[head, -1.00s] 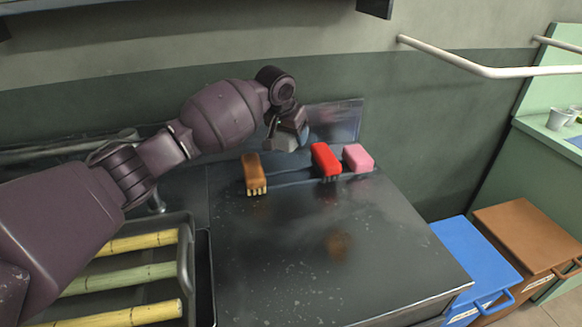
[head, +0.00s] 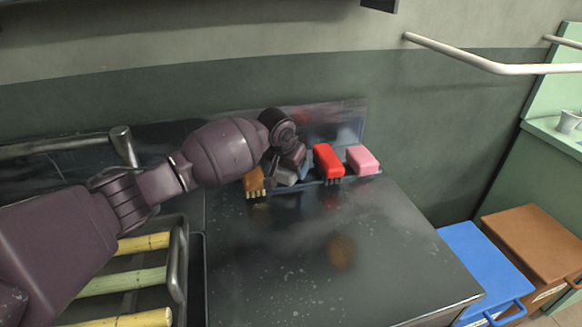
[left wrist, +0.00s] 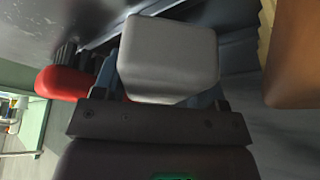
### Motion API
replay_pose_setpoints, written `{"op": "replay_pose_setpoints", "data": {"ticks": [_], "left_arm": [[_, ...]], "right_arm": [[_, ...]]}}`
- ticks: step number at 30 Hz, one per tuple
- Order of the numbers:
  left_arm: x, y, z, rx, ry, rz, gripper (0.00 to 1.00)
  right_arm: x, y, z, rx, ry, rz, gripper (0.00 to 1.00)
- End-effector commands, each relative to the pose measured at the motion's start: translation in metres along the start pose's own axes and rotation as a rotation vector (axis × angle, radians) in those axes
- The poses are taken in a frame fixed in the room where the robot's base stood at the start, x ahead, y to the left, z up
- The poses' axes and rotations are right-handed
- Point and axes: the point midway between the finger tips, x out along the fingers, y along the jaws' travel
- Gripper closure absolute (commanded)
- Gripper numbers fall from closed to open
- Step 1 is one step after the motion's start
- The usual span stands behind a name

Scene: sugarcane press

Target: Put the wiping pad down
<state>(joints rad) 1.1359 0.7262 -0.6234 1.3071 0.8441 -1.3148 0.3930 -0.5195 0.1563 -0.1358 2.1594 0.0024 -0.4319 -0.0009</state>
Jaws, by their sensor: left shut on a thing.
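My left gripper (head: 287,166) is shut on the grey wiping pad (left wrist: 168,58), a rounded block that fills the space between the fingers in the left wrist view. In the head view the pad (head: 288,179) shows only partly under the gripper. It is low at the back of the metal top, between a brown brush (head: 255,183) and a red brush (head: 328,161). I cannot tell whether the pad touches the surface. My right gripper is not in view.
A pink block (head: 362,160) stands right of the red brush, near the metal back panel (head: 335,115). The metal top (head: 320,250) is clear in front. A tray (head: 178,275) with cane stalks is at left. Blue (head: 480,265) and brown (head: 530,240) bins stand at right.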

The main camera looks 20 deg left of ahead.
Motion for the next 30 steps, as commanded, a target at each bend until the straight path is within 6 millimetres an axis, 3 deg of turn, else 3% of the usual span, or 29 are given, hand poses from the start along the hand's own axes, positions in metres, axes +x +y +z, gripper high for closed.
{"op": "replay_pose_setpoints", "data": {"ticks": [21,22,24,27,30], "left_arm": [[0.009,0.000,0.004,0.001,0.002,0.000,0.53],[0.010,0.000,0.004,0.001,0.001,0.000,0.31],[0.010,0.000,0.004,0.001,0.001,0.000,0.21],[0.010,0.000,0.004,0.000,0.001,0.000,0.09],[0.010,0.000,0.004,0.000,0.001,0.000,0.09]], "right_arm": [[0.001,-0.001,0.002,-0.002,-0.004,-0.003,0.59],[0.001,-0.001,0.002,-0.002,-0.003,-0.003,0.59],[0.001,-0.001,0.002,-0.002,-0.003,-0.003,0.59],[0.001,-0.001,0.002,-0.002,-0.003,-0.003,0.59],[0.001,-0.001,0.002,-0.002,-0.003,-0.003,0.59]]}}
